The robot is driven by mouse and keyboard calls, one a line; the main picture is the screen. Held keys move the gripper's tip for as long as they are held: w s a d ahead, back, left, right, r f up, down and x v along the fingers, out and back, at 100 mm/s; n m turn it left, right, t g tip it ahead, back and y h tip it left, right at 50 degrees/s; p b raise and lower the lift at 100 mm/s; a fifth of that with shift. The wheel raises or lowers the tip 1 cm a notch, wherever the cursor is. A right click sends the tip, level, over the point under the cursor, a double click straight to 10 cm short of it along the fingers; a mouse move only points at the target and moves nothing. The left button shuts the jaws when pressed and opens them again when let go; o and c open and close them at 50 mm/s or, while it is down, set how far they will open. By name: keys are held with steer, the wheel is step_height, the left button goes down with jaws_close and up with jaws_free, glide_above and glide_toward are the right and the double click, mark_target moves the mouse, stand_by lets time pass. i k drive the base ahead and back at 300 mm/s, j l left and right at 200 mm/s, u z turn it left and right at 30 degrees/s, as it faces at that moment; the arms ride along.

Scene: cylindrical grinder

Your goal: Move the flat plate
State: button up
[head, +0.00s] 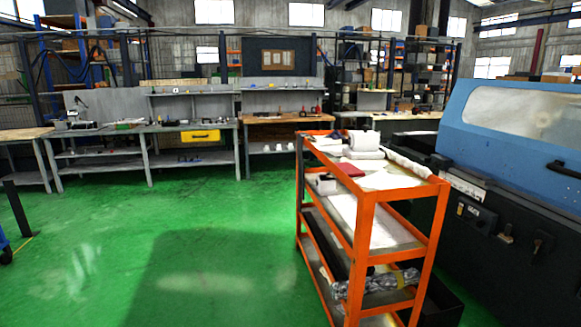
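I cannot pick out the flat plate for sure. An orange shelf cart (360,245) stands right of centre, a short way ahead. On its top lie a flat whitish sheet-like piece (388,180), a small dark red flat piece (350,169) and a white block-like stack (364,141). Which of these, if any, is the plate is too small to tell. My gripper is not in view.
A blue and black grinding machine (520,115) stands close to the cart's right. Grey workbenches (150,150) and a wooden-topped bench (285,131) line the back. A yellow bin (200,136) hangs there. The green floor (150,250) left of the cart is clear.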

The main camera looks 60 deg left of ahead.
mark_target(350, 169)
steer(key=u, duration=1.5)
steer(key=i+z, duration=0.1)
steer(key=z, duration=0.4)
steer(key=i+j+z, duration=0.65)
steer(key=j, duration=0.3)
steer(key=i+l, duration=0.05)
steer(key=i, duration=0.05)
